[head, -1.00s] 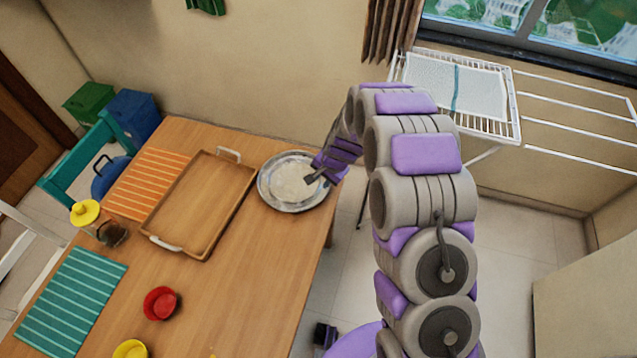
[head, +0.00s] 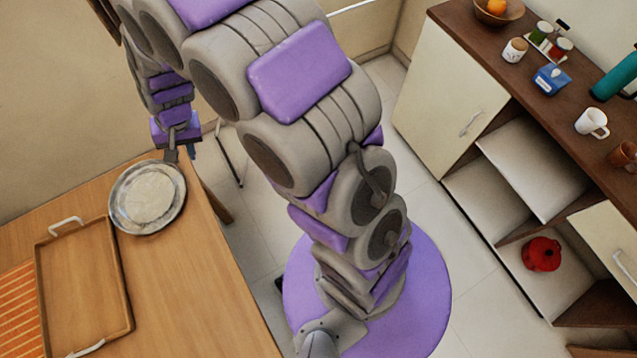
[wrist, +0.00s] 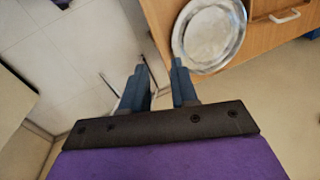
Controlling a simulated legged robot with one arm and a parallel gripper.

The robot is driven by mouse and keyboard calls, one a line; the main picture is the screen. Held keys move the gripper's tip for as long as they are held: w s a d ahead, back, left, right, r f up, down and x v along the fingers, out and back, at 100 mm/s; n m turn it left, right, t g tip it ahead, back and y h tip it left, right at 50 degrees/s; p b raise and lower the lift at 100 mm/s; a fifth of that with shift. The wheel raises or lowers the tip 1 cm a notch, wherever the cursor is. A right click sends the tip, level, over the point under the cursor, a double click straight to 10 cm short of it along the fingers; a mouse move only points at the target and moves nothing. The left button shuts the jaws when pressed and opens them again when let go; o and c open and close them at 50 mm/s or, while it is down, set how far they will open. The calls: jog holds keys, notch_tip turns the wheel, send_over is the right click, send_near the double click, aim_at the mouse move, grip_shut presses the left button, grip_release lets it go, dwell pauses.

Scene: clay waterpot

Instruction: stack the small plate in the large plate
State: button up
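A round pale plate (head: 147,197) with a grey-blue rim lies on the wooden table near its far right corner. It also shows in the wrist view (wrist: 210,38), with a lighter disc inside the rim. The disc looks like the small plate lying flat in the large plate, but I cannot clearly separate the two. My gripper (head: 171,155) is just beyond the plate's far right edge. In the wrist view my gripper (wrist: 160,66) has its two fingers apart with nothing between them, over the table's edge beside the plate.
A wooden tray (head: 82,290) with white handles lies left of the plate, near an orange striped mat (head: 18,310). The table (head: 190,290) is bare in front of the plate. A counter (head: 570,110) with mugs and jars stands at the right, with open floor between.

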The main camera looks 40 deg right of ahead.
jog(key=s+d+r+n+h, duration=0.1)
jog(key=s+d+r, duration=0.3)
jog(key=s, duration=0.6)
jog(key=s+d+r+n+g+h, duration=0.1)
jog(key=s+d+r, duration=0.4)
jog(key=s, duration=0.5)
jog(key=s+d+r+g, duration=0.1)
jog(key=s+d+r, duration=0.3)
jog(key=s+d, duration=0.4)
jog(key=shift+s+d+r+n+h, duration=0.25)
jog(key=shift+s+r+n+h, duration=0.15)
jog(key=shift+s, duration=0.85)
